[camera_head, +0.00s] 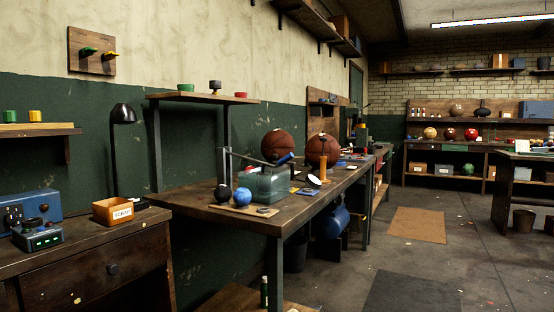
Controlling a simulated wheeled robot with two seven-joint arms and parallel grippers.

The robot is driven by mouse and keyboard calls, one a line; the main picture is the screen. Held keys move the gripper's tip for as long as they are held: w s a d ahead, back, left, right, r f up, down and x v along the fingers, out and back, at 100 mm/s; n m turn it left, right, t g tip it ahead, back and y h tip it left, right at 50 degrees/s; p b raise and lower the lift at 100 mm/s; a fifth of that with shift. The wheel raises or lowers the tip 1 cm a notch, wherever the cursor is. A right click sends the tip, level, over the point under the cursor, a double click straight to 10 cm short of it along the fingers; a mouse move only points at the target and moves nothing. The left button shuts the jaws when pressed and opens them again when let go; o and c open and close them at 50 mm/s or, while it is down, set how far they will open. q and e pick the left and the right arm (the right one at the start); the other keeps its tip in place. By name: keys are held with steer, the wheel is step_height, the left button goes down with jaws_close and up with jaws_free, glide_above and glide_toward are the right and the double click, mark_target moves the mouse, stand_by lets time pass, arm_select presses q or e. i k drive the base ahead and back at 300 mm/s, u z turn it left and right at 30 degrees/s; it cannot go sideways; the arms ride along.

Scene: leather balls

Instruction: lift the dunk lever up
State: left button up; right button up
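On the long wooden workbench in the middle stands a clear greenish tank (268,187). A thin metal lever with a blue handle (285,158) runs above the tank from an upright at its left side. A black ball (224,193) and a blue ball (242,197) sit in front of the tank on a small board. Neither of my grippers shows in this view.
A small shelf (205,97) rises at the bench's back. A drawer cabinet (95,260) with an orange box (113,211) stands at the left. The floor (425,275) to the right is mostly clear.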

mark_target(290, 156)
steer(key=u, duration=0.35)
steer(key=i, duration=1.05)
steer(key=z, duration=0.1)
